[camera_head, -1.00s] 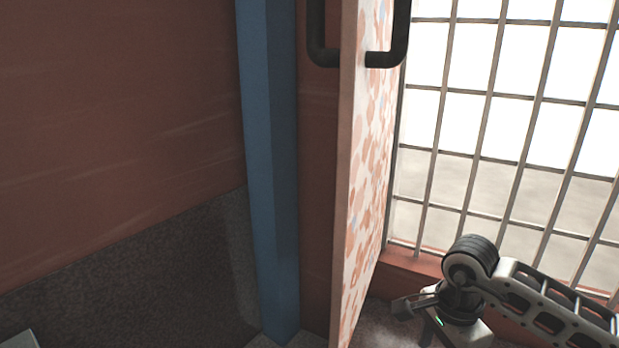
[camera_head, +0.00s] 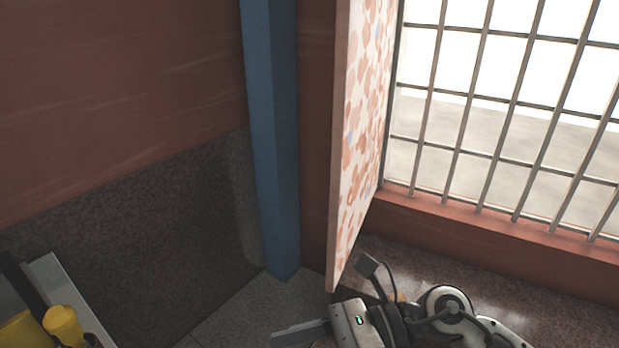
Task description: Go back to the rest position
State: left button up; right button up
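My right arm comes in at the bottom right. Its gripper (camera_head: 300,332) is low in the picture, just below the lower end of the patterned door panel (camera_head: 359,140). A pale flat finger points left from the gripper body, and the frame's bottom edge cuts off part of it. I cannot tell whether this gripper is open or shut, and nothing is visibly held. The panel stands on edge towards me, apart from the blue post (camera_head: 270,150). My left gripper is not in view.
A barred window (camera_head: 500,120) with a red sill is at the right. A grey-edged item with yellow and black parts (camera_head: 62,325) shows at the bottom left. Red wall with dark lower facing fills the left. A strip of grey floor (camera_head: 240,310) is clear.

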jog(key=w+d+r+m+t+b, duration=0.2)
jog(key=m+t, duration=0.7)
jog(key=m, duration=0.5)
jog(key=w+d+r+m+t+b, duration=0.1)
jog(key=w+d+m+t, duration=0.2)
jog(key=m+t, duration=0.85)
jog(key=s+d+f+m+g+h+b, duration=0.1)
jog(key=s+d+f+m+g+h, duration=0.15)
jog(key=f+m, duration=0.45)
jog(key=s+d+f+m+g+h+b, duration=0.1)
jog(key=f+m+h, duration=0.35)
jog(key=m, duration=0.35)
jog(key=s+d+f+m+g+h+b, duration=0.1)
jog(key=s+d+f+m+g+h, duration=0.1)
jog(key=f+m, duration=0.5)
pick_arm(q)
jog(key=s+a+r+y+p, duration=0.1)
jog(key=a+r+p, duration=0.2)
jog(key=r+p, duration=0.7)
jog(key=p, duration=1.4)
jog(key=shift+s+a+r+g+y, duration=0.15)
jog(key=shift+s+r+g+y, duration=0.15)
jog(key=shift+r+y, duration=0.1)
pick_arm(e)
jog(key=s+d+r+g+h, duration=0.1)
jog(key=d+r+h, duration=0.2)
jog(key=r, duration=1.1)
jog(key=shift+s+d+m+g, duration=0.15)
jog(key=shift+d+m+g, duration=0.25)
jog(key=shift+d, duration=0.8)
